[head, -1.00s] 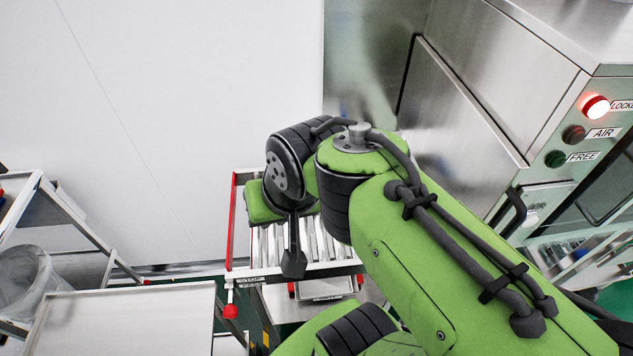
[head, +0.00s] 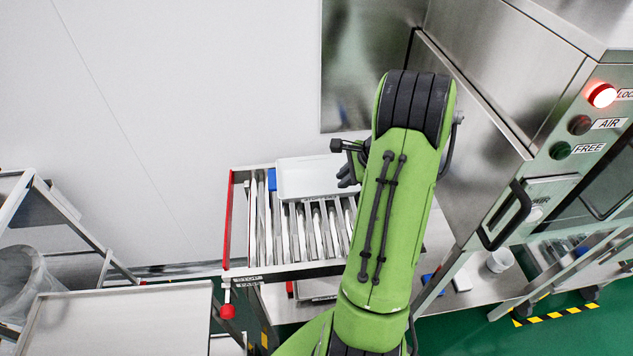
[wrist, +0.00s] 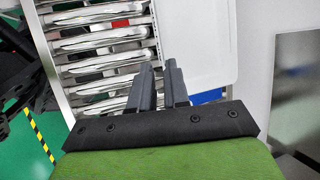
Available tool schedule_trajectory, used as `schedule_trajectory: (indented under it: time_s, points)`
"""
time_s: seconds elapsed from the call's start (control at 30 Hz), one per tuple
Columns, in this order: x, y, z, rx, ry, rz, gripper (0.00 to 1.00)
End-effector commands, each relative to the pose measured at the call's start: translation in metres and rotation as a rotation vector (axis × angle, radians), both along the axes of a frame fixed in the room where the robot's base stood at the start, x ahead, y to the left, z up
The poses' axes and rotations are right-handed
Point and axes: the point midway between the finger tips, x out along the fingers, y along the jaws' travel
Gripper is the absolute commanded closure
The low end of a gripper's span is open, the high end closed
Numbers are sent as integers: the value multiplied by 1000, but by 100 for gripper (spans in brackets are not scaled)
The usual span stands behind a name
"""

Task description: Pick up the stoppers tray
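The stoppers tray (head: 310,178) is a shallow white tray on the far end of the roller rack, with a small, hard-to-read label along its near edge. In the wrist view, the tray (wrist: 200,45) fills the upper middle, its labelled edge on the left. My gripper (head: 348,172) is at the tray's right side in the head view, partly hidden by my green arm. In the wrist view, the two dark fingers of my gripper (wrist: 159,78) stand apart with a narrow gap, close to the tray's labelled edge. Nothing visible is clamped between them; contact is unclear.
The roller rack (head: 305,235) has a red rail (head: 228,215) on its left. A blue item (head: 272,180) lies left of the tray. The steel washer (head: 520,130) stands on the right, a white wall behind. A cart (head: 120,320) stands at the lower left.

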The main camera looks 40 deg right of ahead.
Motion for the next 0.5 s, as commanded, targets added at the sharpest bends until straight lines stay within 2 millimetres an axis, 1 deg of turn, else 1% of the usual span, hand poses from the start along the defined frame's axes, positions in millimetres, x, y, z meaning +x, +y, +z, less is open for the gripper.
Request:
schedule_trajectory:
  time_s: [0.03, 0.1, 0.2, 0.4, 0.5]
  points:
    - [5, 3, -16, 4, 4, 3, 84]
    - [13, 6, -32, 3, 3, 3, 84]
    - [23, 9, -49, 1, 3, 3, 84]
    - [32, 12, -65, -1, 2, 2, 84]
    - [38, 14, -81, 1, 3, 3, 84]
